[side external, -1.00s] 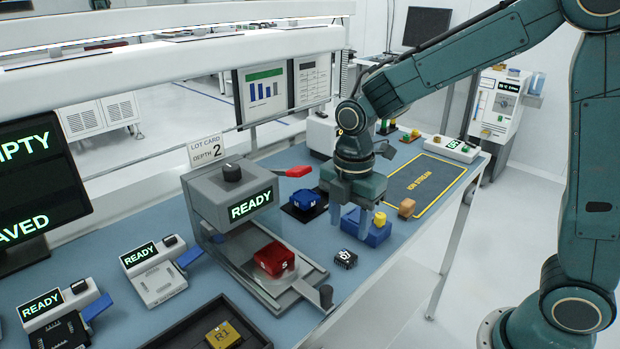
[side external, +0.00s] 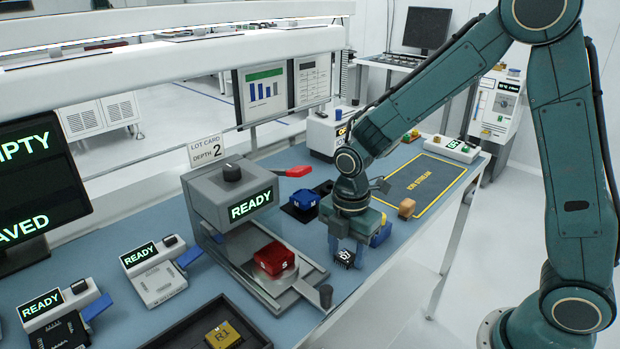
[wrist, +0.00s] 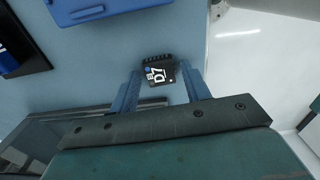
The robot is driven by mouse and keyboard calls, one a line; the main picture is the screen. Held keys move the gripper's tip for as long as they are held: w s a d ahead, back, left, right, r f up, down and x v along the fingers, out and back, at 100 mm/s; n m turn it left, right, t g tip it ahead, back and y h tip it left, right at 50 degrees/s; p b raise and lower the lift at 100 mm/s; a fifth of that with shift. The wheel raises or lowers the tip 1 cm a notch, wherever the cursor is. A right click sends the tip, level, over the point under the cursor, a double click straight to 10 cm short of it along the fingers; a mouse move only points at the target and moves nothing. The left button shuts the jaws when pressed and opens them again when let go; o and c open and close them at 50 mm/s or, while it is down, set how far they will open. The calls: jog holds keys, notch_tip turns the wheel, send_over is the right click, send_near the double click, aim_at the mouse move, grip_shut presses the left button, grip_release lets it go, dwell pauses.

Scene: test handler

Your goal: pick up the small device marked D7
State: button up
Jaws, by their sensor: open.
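The small black device marked D7 (wrist: 159,73) lies on the blue bench top, with white lettering, a blue dot and a row of pins along one edge. In the side view the device (side external: 345,257) sits right at my gripper's fingertips. My gripper (side external: 346,256) is open and points down over it. In the wrist view the two blue fingers of my gripper (wrist: 160,80) stand on either side of the device, with a gap showing on each side. I cannot tell how far the fingertips are above the bench.
A grey press unit (side external: 232,195) with a red block (side external: 273,259) on its slide stands to the left. A blue block (side external: 381,234) is just behind my gripper, and an orange block (side external: 406,208) lies beyond it. A dark tray (side external: 262,340) is at the front.

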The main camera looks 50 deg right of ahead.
aim_at(346, 256)
jog(key=c, duration=0.8)
jog(key=shift+r, duration=0.15)
jog(key=shift+r, duration=2.3)
